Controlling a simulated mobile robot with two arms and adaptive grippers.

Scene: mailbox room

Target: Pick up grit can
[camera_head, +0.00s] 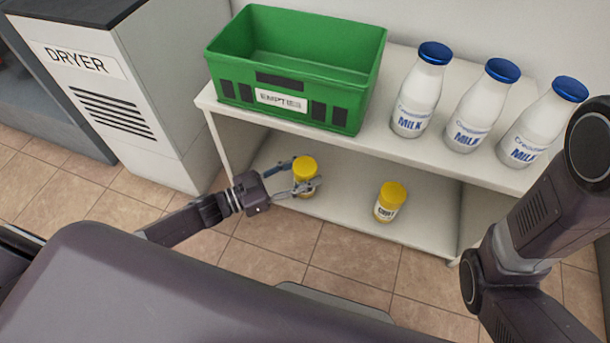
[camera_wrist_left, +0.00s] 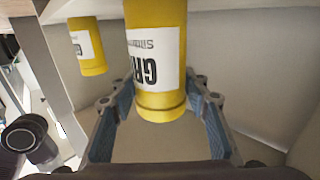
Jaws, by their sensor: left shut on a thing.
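A yellow grit can (camera_head: 305,171) with a white label stands on the lower shelf of the white unit. My left gripper (camera_head: 306,186) is shut on it, with one finger on either side. In the left wrist view the grit can (camera_wrist_left: 157,62) shows upside down between the two fingers (camera_wrist_left: 157,98), and its label begins with "GR". A second yellow can (camera_head: 390,201) stands to the right on the same shelf, apart from the gripper. It also shows in the left wrist view (camera_wrist_left: 88,45). My right arm is at the right edge, and its gripper is out of view.
A green crate (camera_head: 345,112) labelled "EMPTIES" and three milk bottles (camera_head: 468,115) stand on the top shelf (camera_head: 385,145), above the cans. A dryer (camera_head: 120,95) stands to the left. The tiled floor (camera_head: 330,250) in front is bare.

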